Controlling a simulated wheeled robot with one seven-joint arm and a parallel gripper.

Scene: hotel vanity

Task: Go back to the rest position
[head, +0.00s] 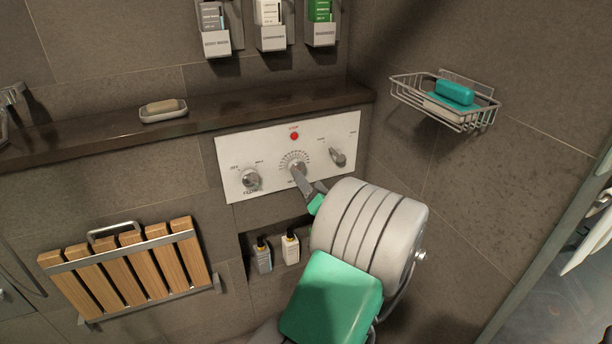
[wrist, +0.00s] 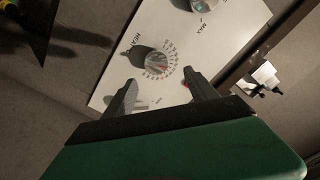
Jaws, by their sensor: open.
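My gripper (head: 304,182) is in front of the white control panel (head: 228,160), at its middle dial. In the wrist view my gripper (wrist: 162,82) has two grey fingers apart, with nothing held between them. The middle dial (wrist: 156,64), with a ring of marks, shows just beyond the fingertips; I cannot tell whether they touch it. In the head view my gripper covers part of this dial. The left knob (head: 250,180) and right knob (head: 338,156) are clear of it. A red button (head: 294,136) sits above the dial.
A dark ledge (head: 230,108) with a soap dish (head: 164,114) runs above the panel. Two bottles (head: 290,248) stand in a niche below. A wire basket (head: 444,108) hangs at right, a slatted wooden seat (head: 130,266) at lower left. Dispensers (head: 268,24) hang above.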

